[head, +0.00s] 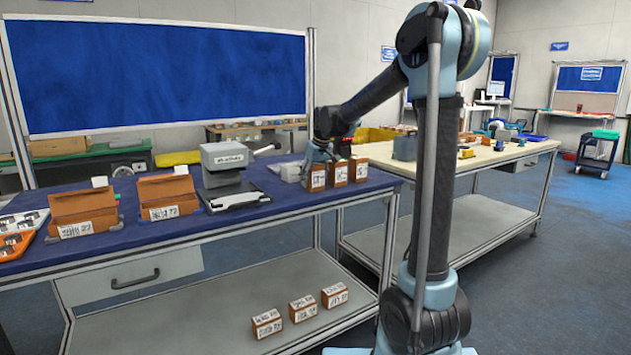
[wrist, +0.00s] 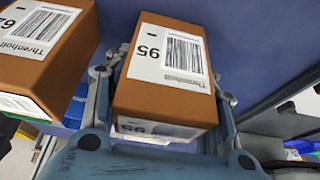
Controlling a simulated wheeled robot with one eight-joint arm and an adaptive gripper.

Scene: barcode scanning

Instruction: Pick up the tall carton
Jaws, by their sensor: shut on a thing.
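The tall carton (head: 315,178) is brown with a white label and is the leftmost of three in a row near the blue bench's right front edge. In the wrist view the carton (wrist: 163,97) fills the middle, its label reading "95" and "Threnholt" beside a barcode. My gripper (head: 319,154) is at this carton, with one finger on each side of it in the wrist view (wrist: 162,86). It is shut on the carton. The carton appears level with its neighbours; I cannot tell whether its base touches the bench.
A neighbouring carton (wrist: 45,45) stands close on the left in the wrist view. The other two cartons (head: 337,172) (head: 358,168) stand to the right in the head view. A grey scanner device (head: 224,165) and open brown boxes (head: 168,197) are left. Small cartons (head: 302,308) lie on the lower shelf.

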